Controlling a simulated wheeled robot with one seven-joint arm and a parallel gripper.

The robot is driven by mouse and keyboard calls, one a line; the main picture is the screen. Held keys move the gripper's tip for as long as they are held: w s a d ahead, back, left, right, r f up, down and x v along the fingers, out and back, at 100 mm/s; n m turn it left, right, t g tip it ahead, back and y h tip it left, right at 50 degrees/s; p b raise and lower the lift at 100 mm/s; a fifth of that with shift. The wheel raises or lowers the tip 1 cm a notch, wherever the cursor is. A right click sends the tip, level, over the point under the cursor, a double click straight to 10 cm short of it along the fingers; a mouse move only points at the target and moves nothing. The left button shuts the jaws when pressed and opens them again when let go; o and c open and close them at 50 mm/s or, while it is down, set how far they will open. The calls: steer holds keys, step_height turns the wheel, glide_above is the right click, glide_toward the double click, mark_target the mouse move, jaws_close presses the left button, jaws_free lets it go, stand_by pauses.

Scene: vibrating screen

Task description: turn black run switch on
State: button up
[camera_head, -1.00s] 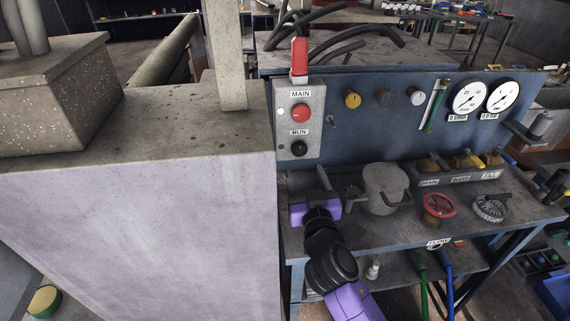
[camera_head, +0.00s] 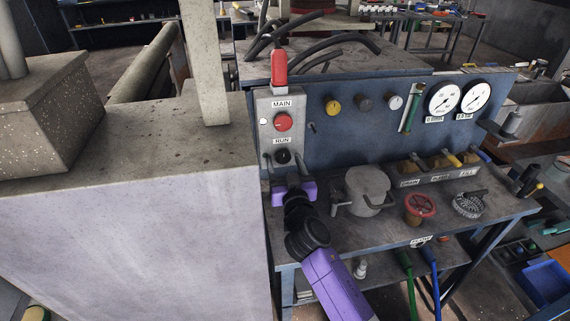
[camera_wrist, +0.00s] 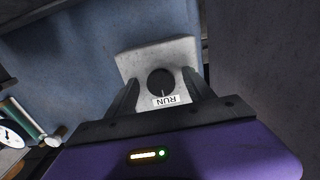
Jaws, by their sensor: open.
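The black run switch (camera_head: 283,156) is a round knob low on the grey switch box (camera_head: 262,104), under the RUN label. In the wrist view the knob (camera_wrist: 161,82) shows a pale pointer mark facing the RUN label (camera_wrist: 165,101), which appears upside down. My gripper (camera_head: 284,160) is open. Its two dark fingers stand either side of the knob in both views, with nothing gripped. I cannot tell whether the fingertips reach around the knob or stop just in front of it.
A red MAIN button (camera_head: 283,121) sits above the run switch, and a red lever (camera_head: 279,68) tops the box. A grey pot (camera_head: 367,190) and red valve wheel (camera_head: 420,207) stand on the bench to the right. A concrete block (camera_head: 130,220) is close on the left.

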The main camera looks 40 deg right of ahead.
steer(key=shift+c, duration=0.4)
jaws_close()
steer(key=n, duration=0.6)
steer(key=shift+s+d, duration=0.1)
steer(key=shift+d, duration=0.05)
steer(key=n+p, duration=0.1)
steer(key=n, duration=0.4)
steer(key=shift+s+d+r+n, duration=0.1)
steer(key=shift+n, duration=0.3)
steer(key=shift+o, duration=0.4)
jaws_free()
